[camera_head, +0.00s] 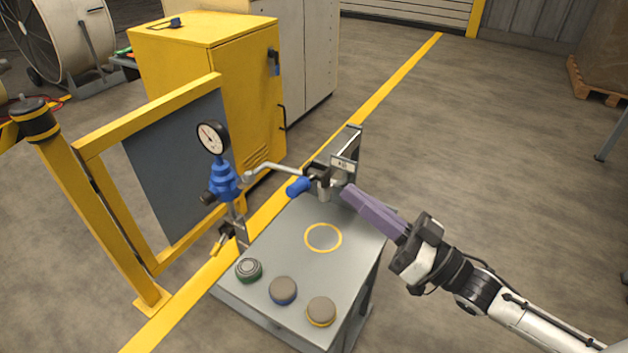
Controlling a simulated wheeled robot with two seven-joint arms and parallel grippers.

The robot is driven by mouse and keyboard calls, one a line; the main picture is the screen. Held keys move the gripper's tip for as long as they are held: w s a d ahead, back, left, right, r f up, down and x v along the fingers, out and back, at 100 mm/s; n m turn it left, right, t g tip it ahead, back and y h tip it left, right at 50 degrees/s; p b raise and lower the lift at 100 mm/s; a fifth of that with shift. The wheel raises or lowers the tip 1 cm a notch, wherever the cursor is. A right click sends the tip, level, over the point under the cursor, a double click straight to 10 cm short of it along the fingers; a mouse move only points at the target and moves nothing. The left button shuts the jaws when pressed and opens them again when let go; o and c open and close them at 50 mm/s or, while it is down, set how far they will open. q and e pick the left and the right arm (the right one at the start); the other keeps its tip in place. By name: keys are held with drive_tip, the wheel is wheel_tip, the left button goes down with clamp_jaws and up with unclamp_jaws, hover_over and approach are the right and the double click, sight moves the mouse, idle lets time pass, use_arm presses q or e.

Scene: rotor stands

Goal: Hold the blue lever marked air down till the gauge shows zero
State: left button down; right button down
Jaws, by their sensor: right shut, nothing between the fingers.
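The blue lever (298,187) sticks out toward the left from a dark fitting at the back of a grey bench. A small plate (343,163) with lettering too small to read stands behind it. The gauge (212,138) is a round white dial with a black rim, mounted above a blue valve body (224,181). Its needle leans to the upper left, but its numbers cannot be read. My right gripper (347,194) has long purple fingers, shut and empty. Their tips are right of the lever, apparently apart from it. My left gripper is out of view.
The grey bench top (290,262) bears a yellow ring and several round buttons along its front. A yellow guard frame (90,150) and yellow cabinet (205,75) stand left and behind.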

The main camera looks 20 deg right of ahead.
sight(305, 182)
use_arm(q)
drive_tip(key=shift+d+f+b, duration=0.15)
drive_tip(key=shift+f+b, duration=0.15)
drive_tip(key=shift+b, duration=0.6)
use_arm(e)
drive_tip(key=w+a, duration=0.6)
drive_tip(key=w, duration=0.1)
drive_tip(key=shift+w+f, duration=0.2)
drive_tip(key=shift+f, duration=0.15)
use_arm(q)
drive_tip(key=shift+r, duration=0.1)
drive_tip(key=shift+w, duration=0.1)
use_arm(e)
drive_tip(key=shift+f, duration=0.1)
